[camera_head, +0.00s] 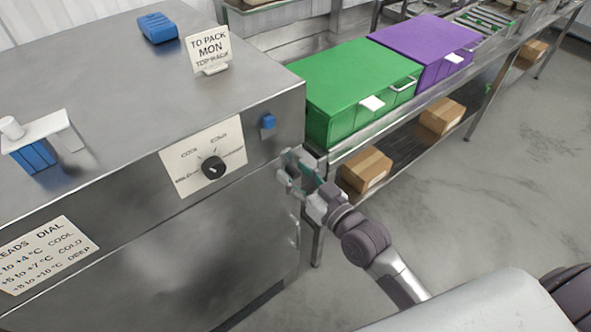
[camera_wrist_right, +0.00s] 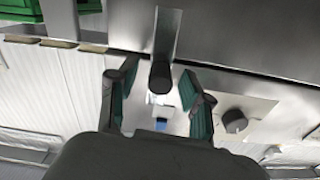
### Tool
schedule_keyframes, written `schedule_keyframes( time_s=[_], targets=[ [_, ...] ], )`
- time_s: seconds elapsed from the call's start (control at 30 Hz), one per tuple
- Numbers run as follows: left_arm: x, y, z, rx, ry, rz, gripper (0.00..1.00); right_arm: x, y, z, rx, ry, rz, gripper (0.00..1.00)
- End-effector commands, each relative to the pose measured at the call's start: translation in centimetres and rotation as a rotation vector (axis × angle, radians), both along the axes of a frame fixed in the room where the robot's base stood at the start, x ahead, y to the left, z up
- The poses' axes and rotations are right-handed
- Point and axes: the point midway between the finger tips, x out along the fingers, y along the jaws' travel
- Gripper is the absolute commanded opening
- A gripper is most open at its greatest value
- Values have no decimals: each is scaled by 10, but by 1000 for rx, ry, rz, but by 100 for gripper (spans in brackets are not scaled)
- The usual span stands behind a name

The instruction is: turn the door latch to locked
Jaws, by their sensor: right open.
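The steel cabinet (camera_head: 255,215) fills the left of the head view. My right gripper (camera_head: 293,172) is at its right front edge, just below a small blue block (camera_head: 268,122). In the right wrist view a flat grey lever (camera_wrist_right: 168,32) with a dark round end (camera_wrist_right: 160,78) appears between my two spread fingers; it looks like the door latch. I cannot tell whether the fingers touch it. The gripper is open, holding nothing. In the head view the gripper hides the latch, so its locked or unlocked position is unclear. My left gripper is out of view.
A black dial (camera_head: 213,167) on a white label is left of my gripper; it also shows in the wrist view (camera_wrist_right: 233,120). A green bin (camera_head: 350,85) and purple bin (camera_head: 425,45) stand on the rack behind. Cardboard boxes (camera_head: 366,168) sit below. The floor at right is clear.

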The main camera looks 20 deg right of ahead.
Motion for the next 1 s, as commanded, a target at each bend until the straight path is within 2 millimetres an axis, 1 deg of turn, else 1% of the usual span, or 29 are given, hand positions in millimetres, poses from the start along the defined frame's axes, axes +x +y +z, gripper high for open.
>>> schedule_keyframes(
  time_s=[0.27,0.3,0.37,0.5,0.57,0.6,0.87,1.0],
  targets=[
    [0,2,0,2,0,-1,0,2,1,0,0,0,0,50],
    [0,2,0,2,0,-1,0,2,1,0,0,0,0,46],
    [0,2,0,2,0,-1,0,2,1,0,0,0,0,36],
    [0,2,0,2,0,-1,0,2,1,0,0,0,0,13],
    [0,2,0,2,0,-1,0,2,1,0,0,0,0,3],
    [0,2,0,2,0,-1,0,2,1,0,0,0,0,0],
    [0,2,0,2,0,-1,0,2,1,0,0,0,0,0],
    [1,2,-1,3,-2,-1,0,6,0,0,12,3,0,0]
  ],
)
